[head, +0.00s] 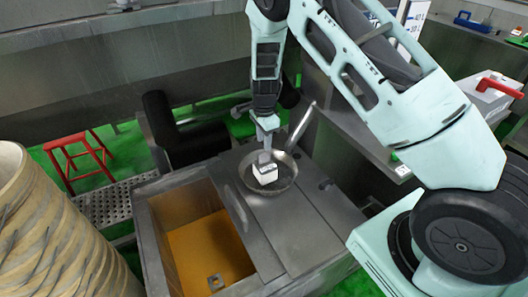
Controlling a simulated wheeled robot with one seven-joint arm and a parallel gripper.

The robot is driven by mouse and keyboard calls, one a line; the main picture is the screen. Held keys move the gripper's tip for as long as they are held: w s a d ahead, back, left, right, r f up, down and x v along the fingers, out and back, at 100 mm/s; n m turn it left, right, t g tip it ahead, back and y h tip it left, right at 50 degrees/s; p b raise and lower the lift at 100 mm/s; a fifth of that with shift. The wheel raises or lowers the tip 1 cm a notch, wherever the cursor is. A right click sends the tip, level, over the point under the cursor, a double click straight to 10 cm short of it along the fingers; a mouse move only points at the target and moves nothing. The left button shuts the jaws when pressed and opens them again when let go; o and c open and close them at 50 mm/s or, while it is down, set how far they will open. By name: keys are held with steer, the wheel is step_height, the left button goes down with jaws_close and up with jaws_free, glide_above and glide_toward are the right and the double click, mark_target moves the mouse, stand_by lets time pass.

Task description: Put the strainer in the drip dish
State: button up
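A dark, round, shallow vessel (282,182) with a long grey handle (302,124) sits on the grey metal top. The handle rises up and to the right. I cannot tell whether this vessel is the strainer or the drip dish, and no second such vessel is clear. My gripper (265,160) points down over the vessel. A small white block-like part (265,174) shows at its lower end, inside the vessel's outline. I cannot tell whether this part belongs to my gripper or is a separate thing. The fingers are too small to read.
Left of the vessel is an open metal bin (205,238) with an orange inside. A ribbed tan drum (50,235) stands at left, a red stool (78,158) behind it. The metal top (300,235) in front is clear.

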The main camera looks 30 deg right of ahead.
steer(key=s+a+r+n+y, duration=0.2)
steer(key=s+a+r+n, duration=1.1)
steer(key=s+a+r, duration=0.45)
steer(key=s+r+n, duration=0.2)
steer(key=s+n, duration=0.4)
steer(key=s, duration=0.3)
steer(key=s+a+r+n+h, duration=0.1)
steer(key=s+n, duration=0.5)
steer(key=s, duration=0.3)
steer(key=shift+s+r+n, duration=0.15)
steer(key=shift+r+n, duration=0.2)
steer(key=shift+n, duration=0.05)
steer(key=shift+a, duration=0.1)
